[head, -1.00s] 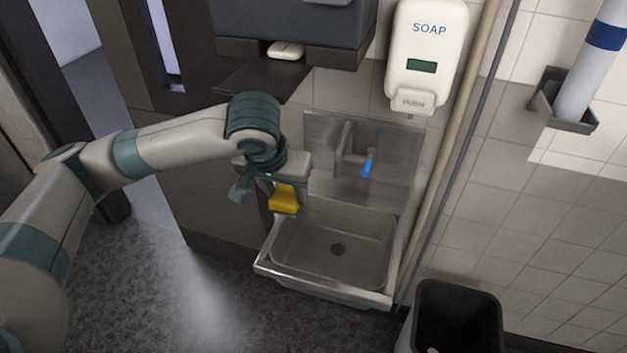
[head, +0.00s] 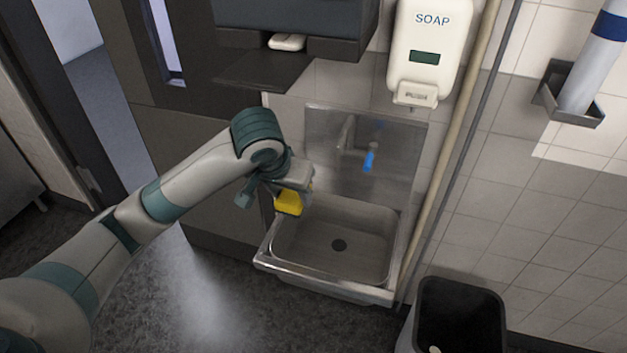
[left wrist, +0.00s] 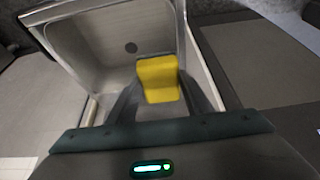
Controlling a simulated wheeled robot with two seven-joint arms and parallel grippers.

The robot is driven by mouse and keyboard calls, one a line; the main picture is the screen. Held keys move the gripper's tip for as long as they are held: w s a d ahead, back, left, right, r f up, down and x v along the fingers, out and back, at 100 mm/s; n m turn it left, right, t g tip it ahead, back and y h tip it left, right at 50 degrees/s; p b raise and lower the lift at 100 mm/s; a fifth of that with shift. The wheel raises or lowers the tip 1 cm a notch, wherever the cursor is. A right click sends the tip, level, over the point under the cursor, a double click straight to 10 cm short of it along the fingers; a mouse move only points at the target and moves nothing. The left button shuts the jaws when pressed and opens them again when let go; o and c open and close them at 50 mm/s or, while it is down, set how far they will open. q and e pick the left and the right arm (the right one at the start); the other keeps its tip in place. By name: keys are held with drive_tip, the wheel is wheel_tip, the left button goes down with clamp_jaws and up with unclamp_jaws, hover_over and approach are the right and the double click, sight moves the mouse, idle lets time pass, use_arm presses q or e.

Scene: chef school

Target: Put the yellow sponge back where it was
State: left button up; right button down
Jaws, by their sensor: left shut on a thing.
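The yellow sponge (head: 288,202) is between the fingers of my left gripper (head: 290,196), which is shut on it. In the head view the sponge is over the left rim of the metal sink (head: 345,285). In the left wrist view the sponge (left wrist: 158,79) is held between both dark fingers, with the sink basin (left wrist: 95,55) and its drain beyond it. The sponge seems to be above the sink, not resting on it. My right gripper is not in view.
A faucet with a blue handle (head: 369,160) is at the sink's back. A soap dispenser (head: 428,45) hangs on the wall above. A dark bin (head: 458,300) stands right of the sink. A dark shelf (head: 262,80) juts out at upper left.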

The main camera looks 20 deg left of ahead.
sight(283, 195)
use_arm(q)
drive_tip(key=shift+s+a+f, duration=0.1)
drive_tip(key=shift+a+f, duration=0.4)
drive_tip(key=shift+f, duration=0.25)
drive_tip(key=shift+a+f, duration=0.45)
drive_tip(key=shift+f, duration=0.3)
drive_tip(key=shift+w, duration=0.5)
drive_tip(key=w+p, duration=0.1)
drive_tip(key=w, duration=0.5)
drive_tip(key=w+f+p, duration=0.1)
drive_tip(key=w+p, duration=0.1)
drive_tip(key=w, duration=0.4)
drive_tip(key=w+f+p, duration=0.1)
drive_tip(key=w+p, duration=0.1)
drive_tip(key=w, duration=0.4)
drive_tip(key=shift+w+d, duration=0.3)
drive_tip(key=shift+d, duration=0.05)
drive_tip(key=shift+f, duration=0.55)
drive_tip(key=shift+f, duration=0.1)
